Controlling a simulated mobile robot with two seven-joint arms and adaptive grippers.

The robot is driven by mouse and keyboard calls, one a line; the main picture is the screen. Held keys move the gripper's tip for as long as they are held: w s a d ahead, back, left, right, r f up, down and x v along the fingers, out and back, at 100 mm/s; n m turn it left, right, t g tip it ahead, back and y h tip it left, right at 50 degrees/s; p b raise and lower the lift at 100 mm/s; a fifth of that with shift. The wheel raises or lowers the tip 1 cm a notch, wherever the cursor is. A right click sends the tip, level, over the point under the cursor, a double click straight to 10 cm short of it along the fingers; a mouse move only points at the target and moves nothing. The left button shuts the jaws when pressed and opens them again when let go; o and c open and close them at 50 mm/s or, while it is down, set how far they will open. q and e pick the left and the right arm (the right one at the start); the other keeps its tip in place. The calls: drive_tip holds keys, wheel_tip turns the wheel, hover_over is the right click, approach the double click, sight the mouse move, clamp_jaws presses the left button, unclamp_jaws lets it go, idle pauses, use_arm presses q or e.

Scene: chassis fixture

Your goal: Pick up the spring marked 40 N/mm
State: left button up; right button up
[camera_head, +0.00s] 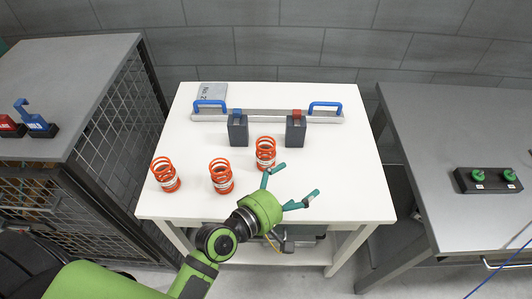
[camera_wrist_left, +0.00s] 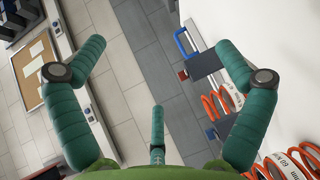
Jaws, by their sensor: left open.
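Three orange coil springs stand on the white table: a left spring (camera_head: 165,175), a middle spring (camera_head: 221,176) and a right spring (camera_head: 265,153). Each has a pale label, too small to read in the head view. My left gripper (camera_head: 297,182) is open and empty near the table's front, just right of and nearer than the right spring. In the left wrist view, orange springs show at the right edge, partly behind a finger; one label (camera_wrist_left: 291,167) there seems to read 60 N/mm. I cannot tell which spring is marked 40 N/mm. My right gripper is out of view.
Behind the springs stand two dark blocks (camera_head: 238,131) (camera_head: 296,134) and a metal bar (camera_head: 267,114) with blue handles. A grey plate (camera_head: 212,91) lies at the back left. The table's right side is clear. Grey benches flank the table.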

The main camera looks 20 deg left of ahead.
sight(261, 160)
use_arm(q)
drive_tip(key=w+a+n+t+y, duration=0.25)
drive_tip(key=a+n+y, duration=0.3)
drive_tip(key=n, duration=0.75)
drive_tip(key=w+a+n+t+y, duration=0.2)
drive_tip(key=w+a+n+y, duration=0.35)
drive_tip(key=n, duration=0.75)
drive_tip(key=shift+g+y, duration=0.25)
drive_tip(key=shift+y, duration=0.45)
drive_tip(key=f+b, duration=0.2)
drive_tip(key=f, duration=0.1)
drive_tip(key=s+f+b, duration=0.1)
drive_tip(key=f+b, duration=0.5)
drive_tip(key=shift+s+d, duration=0.15)
drive_tip(key=shift+d, duration=0.15)
drive_tip(key=shift+w+a+r+p, duration=0.15)
drive_tip(key=shift+w+r+p, duration=0.3)
drive_tip(key=shift+w+r, duration=0.1)
drive_tip(key=x, duration=0.6)
drive_tip(key=shift+w+f, duration=0.2)
drive_tip(key=shift+w, duration=0.05)
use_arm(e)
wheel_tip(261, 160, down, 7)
